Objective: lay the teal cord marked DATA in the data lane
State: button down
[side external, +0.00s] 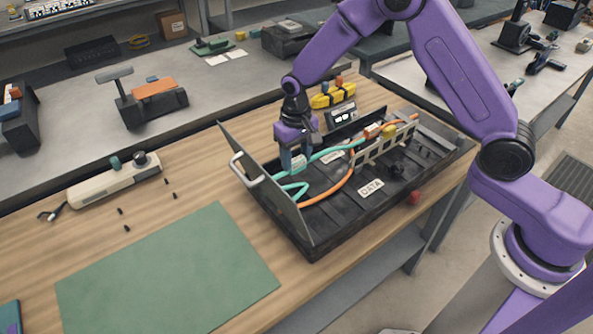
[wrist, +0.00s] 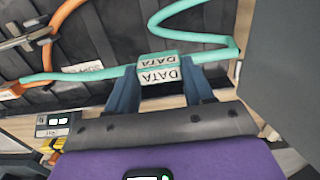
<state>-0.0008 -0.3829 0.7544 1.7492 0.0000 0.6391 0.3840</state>
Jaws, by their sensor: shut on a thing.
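The teal cord (side external: 327,152) runs inside the black open tray (side external: 328,228), with a loop near the tray's left end. In the wrist view the teal cord (wrist: 100,75) carries a block marked DATA (wrist: 158,70). My gripper (side external: 293,160) is over the left part of the tray. In the wrist view my gripper (wrist: 162,90) has its two blue fingers on either side of the DATA block and is shut on it. A label reading DATA (side external: 371,187) is at the tray's near side. The lane floor under the gripper is partly hidden.
An orange cord (side external: 333,190) curves through the tray beside the teal one. A slotted pale divider (side external: 383,147) stands in the tray's right half. A raised grey panel with a handle (side external: 262,185) closes the left end. A green mat (side external: 168,270) lies on the open bench.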

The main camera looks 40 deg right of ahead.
aim_at(296, 159)
notch_tip(296, 159, up, 11)
jog(key=s+d, duration=0.5)
jog(key=d, duration=0.5)
jog(key=s+d, duration=0.4)
jog(key=d, duration=0.5)
jog(key=s+d, duration=0.5)
jog(key=d, duration=0.5)
jog(key=shift+t, duration=0.3)
jog(key=shift+f, duration=2.9)
jog(key=shift+f, duration=0.1)
jog(key=shift+f, duration=2.45)
